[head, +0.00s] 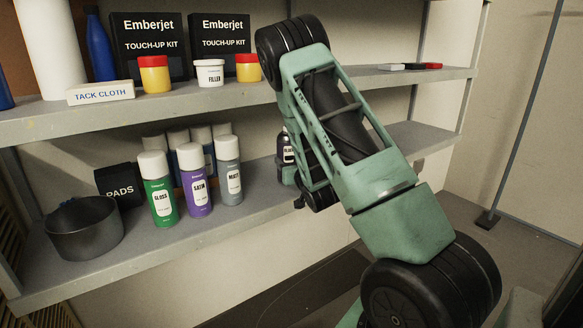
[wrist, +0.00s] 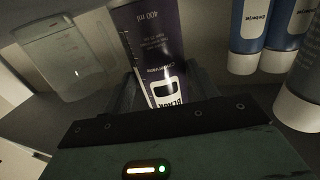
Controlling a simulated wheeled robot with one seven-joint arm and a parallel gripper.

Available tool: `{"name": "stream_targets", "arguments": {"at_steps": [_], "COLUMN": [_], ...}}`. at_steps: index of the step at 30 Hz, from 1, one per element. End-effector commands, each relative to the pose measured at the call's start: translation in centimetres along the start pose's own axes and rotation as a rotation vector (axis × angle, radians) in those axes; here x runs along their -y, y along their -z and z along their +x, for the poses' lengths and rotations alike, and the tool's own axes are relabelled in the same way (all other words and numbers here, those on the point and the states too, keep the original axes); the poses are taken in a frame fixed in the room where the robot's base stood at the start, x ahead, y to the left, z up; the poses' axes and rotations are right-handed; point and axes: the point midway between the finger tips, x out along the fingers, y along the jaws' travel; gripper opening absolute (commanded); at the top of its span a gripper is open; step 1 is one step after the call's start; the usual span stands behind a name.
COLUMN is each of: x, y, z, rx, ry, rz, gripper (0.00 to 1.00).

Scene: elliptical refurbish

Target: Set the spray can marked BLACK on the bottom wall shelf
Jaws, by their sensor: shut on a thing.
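The spray can marked BLACK (wrist: 155,50) is dark with a white label and stands between my fingers in the wrist view. In the head view the can (head: 288,148) shows just left of my arm, partly hidden by it. My gripper (wrist: 160,92) is shut on the can. In the head view my gripper (head: 288,173) is mostly hidden behind my arm, over the right part of the lower shelf. The bottom wall shelf (head: 250,215) is grey. The can looks upright; I cannot tell whether its base touches the shelf.
Left of my gripper on the lower shelf stand GLOSS (head: 161,190), SATIN (head: 197,180) and MATTE (head: 228,170) cans, with several more behind. A dark pot (head: 84,235) and a PADS box (head: 118,185) are farther left. The upper shelf (head: 200,100) overhangs. The lower shelf's right end (head: 425,138) looks clear.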

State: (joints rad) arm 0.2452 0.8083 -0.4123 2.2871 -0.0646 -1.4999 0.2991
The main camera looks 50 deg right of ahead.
Motion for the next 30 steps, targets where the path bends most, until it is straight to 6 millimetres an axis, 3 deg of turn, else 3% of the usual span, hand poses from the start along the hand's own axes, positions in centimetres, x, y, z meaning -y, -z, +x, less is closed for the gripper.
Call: {"name": "stream_targets", "arguments": {"at_steps": [4,16,17,18,30], "x": [-0.1,-0.1,0.0,0.0,0.0], "y": [-1.4,-1.9,-1.8,-1.7,-1.2], "z": [0.0,0.0,0.0,0.0,0.0], "rx": [-0.002,-0.003,-0.002,-0.001,-0.001], "ry": [-0.001,-0.001,-0.001,-0.001,0.000], "rz": [0.000,0.000,0.000,0.000,0.000], "gripper": [0.18,0.18,0.67,0.78,0.81]}}
